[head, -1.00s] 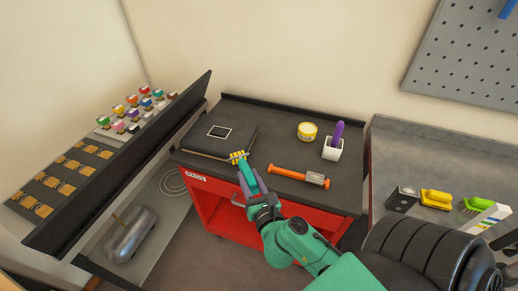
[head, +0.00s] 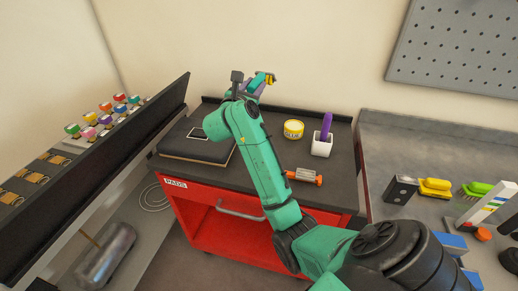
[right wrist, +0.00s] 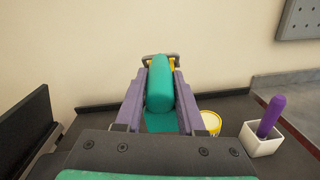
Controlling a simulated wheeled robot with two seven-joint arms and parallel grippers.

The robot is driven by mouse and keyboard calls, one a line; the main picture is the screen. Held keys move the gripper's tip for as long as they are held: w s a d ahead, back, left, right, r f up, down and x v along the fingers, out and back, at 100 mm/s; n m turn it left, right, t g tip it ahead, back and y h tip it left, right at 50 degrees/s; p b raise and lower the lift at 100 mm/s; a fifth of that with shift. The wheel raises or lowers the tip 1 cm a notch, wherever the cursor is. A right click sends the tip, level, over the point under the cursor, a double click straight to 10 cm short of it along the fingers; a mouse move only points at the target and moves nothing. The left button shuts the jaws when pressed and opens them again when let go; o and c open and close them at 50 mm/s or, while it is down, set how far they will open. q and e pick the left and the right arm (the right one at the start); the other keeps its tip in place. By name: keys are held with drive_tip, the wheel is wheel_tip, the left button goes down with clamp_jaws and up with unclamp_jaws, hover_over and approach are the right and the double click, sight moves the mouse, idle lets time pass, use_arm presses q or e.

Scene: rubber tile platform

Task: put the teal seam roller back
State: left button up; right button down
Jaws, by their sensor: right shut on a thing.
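The teal seam roller (right wrist: 160,92) is between the purple fingers of my right gripper (right wrist: 161,100) in the right wrist view, with its yellow end (right wrist: 158,60) pointing away. In the head view my right gripper (head: 249,88) is raised above the back edge of the red cart (head: 240,232), shut on the roller (head: 258,82). The lower part of the roller is hidden by the gripper. My left gripper is not in view.
On the cart top are a black flat case (head: 197,145), a yellow tin (head: 293,129), a white cup (head: 321,147) with a purple-handled tool (head: 326,124), and an orange-and-grey tool (head: 304,176) partly behind my arm. A workbench with brushes (head: 435,186) stands right.

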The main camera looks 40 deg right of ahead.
drive_tip(key=shift+s+d+r, duration=0.1)
drive_tip(key=shift+r, duration=0.2)
wheel_tip(320, 180, down, 20)
drive_tip(key=shift+r+p, duration=0.2)
drive_tip(key=shift+p, duration=0.35)
drive_tip(key=shift+f, duration=0.15)
drive_tip(key=c, duration=0.9)
unclamp_jaws()
drive_tip(key=shift+f, duration=0.1)
drive_tip(key=o, duration=0.4)
